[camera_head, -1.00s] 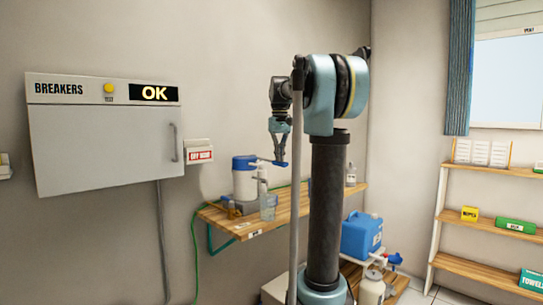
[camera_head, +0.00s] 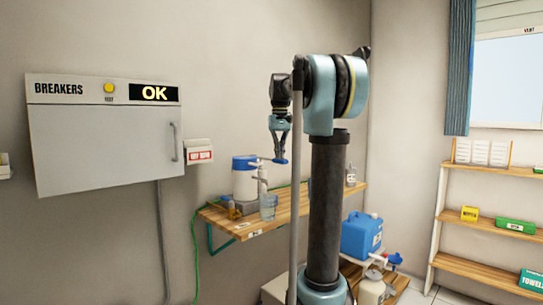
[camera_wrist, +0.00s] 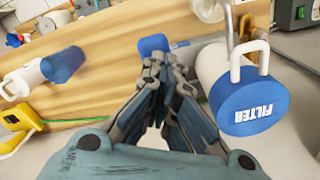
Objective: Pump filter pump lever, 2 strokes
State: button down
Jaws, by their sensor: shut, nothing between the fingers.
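The filter pump (camera_head: 244,178) is a white cylinder with a blue lid on the wooden wall shelf. In the wrist view, its blue lid (camera_wrist: 255,105) reads FILTER and has a white loop handle. The pump lever (camera_head: 268,160) sticks out to the right and ends in a blue grip (camera_head: 281,161). That grip also shows just beyond my fingertips in the wrist view (camera_wrist: 153,45). My gripper (camera_head: 280,150) points down just above the grip, shut and empty; its fingers (camera_wrist: 166,68) meet at the tips. I cannot tell whether they touch the grip.
A clear cup (camera_head: 268,207) and small brown bottles (camera_head: 233,210) stand on the shelf (camera_head: 245,227) near the pump. A white bottle (camera_head: 351,175) stands at its right end. A blue jug (camera_head: 362,235) sits lower right. The breaker box (camera_head: 105,145) is on the left wall.

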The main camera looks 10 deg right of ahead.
jog(key=shift+r, duration=2.8)
jog(key=shift+r, duration=2.5)
